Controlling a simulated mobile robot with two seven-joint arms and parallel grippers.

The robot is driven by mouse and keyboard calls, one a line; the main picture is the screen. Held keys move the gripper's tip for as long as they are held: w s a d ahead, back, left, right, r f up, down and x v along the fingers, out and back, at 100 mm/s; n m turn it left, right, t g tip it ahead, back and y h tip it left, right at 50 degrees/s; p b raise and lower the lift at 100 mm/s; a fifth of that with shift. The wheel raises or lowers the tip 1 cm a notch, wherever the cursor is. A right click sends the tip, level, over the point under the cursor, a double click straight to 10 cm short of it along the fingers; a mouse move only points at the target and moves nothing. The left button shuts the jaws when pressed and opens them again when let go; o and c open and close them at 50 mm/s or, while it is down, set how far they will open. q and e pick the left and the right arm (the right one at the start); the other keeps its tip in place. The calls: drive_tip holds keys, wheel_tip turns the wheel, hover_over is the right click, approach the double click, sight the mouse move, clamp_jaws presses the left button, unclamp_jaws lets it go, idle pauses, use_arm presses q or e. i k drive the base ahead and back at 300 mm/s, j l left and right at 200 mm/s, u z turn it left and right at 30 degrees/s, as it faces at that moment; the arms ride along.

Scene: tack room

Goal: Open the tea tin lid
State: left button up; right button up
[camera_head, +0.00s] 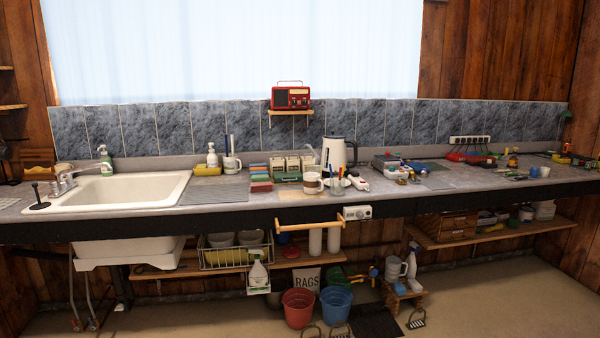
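I cannot single out a tea tin for certain at this distance. A small white-and-brown round container (312,184) stands near the front edge of the counter, left of the white kettle (336,152). Behind it to the left is a group of small pale and green boxes (287,168), beside a stack of coloured flat items (260,178). Whether any of these is the tin, or has a lid, is too small to tell. Neither of my grippers shows in the head view.
The long grey counter (215,194) runs along the wall, with a white sink (120,190) at the left. A red radio (291,98) sits on a small shelf. Tools crowd the counter's right. Red (298,307) and blue (336,303) buckets stand on the floor.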

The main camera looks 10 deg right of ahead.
sight(290, 175)
drive_tip(key=i+l, duration=0.35)
drive_tip(key=l, duration=0.15)
drive_tip(key=i+l, duration=0.35)
drive_tip(key=l, duration=0.15)
